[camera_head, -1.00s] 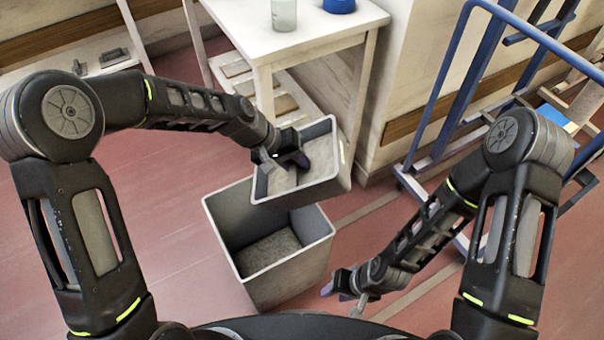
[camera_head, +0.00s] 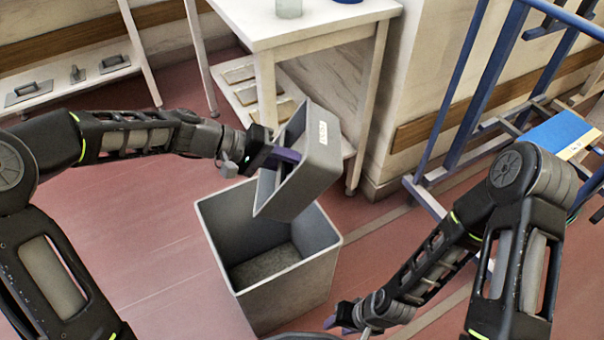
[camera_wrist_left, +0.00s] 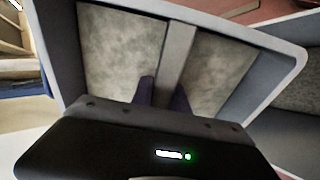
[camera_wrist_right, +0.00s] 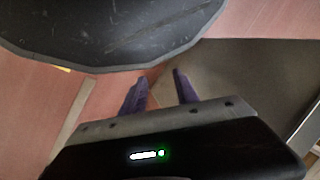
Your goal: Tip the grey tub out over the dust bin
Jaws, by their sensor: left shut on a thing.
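The grey tub (camera_head: 318,165) is tilted steeply on its side above the dust bin in the head view, with a pale label on its outer side. My left gripper (camera_head: 290,156) is shut on the bar across the tub's middle; in the left wrist view its fingers (camera_wrist_left: 162,92) grip that bar, with greyish contents or floor of the tub (camera_wrist_left: 120,52) on both sides. The dust bin (camera_head: 318,262), a tall grey open box, stands on the floor below, with grey dust-like material at its bottom. My right gripper (camera_head: 345,318) is empty, its fingers apart in the right wrist view (camera_wrist_right: 158,88).
A white table (camera_head: 300,28) with a glass jar (camera_head: 289,8) stands behind the tub. A blue rack (camera_head: 480,90) is at the right. A low shelf with trowels (camera_head: 75,75) is at the left. Red floor left of the bin is clear.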

